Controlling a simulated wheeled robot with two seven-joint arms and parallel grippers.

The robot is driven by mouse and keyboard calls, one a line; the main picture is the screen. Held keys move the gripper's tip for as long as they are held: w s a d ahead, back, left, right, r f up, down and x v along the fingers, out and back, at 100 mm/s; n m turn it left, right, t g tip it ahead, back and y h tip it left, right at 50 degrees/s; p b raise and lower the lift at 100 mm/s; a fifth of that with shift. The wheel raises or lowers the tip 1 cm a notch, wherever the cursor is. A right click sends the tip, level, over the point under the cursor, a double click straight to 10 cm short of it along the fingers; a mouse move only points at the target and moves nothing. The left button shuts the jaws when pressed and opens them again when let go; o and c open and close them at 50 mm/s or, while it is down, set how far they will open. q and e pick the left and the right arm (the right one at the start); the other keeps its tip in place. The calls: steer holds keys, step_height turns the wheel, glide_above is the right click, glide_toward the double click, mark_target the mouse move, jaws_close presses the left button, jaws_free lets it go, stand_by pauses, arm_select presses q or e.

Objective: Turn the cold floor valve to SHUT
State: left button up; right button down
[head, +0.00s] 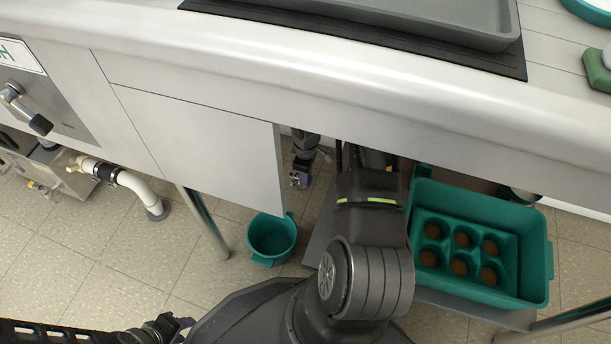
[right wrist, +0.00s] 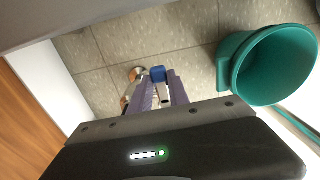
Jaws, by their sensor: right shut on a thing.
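In the right wrist view, my right gripper (right wrist: 160,90) has purple fingers shut on a small blue valve handle (right wrist: 157,74). Metal fittings (right wrist: 137,74) show beside the fingertips, close to the floor. In the head view, my right arm reaches under the counter, and my right gripper (head: 299,178) shows small beside the cabinet panel's edge; the handle is hard to make out there. Any SHUT marking at the valve cannot be seen. My left gripper (head: 165,328) is low at the bottom left of the head view, away from the valve, and its jaws are unclear.
A teal bucket (head: 272,238) stands on the tiled floor near my right gripper. A teal crate (head: 537,262) with brown round items sits on a low shelf at right. The cabinet panel (head: 205,145) and the steel counter edge (head: 300,88) hem in the arm. A white pipe (head: 135,186) stands at left.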

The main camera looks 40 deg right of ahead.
steer(key=shift+d, duration=0.1)
steer(key=c, duration=1.2)
jaws_free()
steer(key=shift+c, duration=0.2)
step_height(320, 180, up, 8)
steer(key=p, duration=0.3)
steer(key=shift+f, duration=0.1)
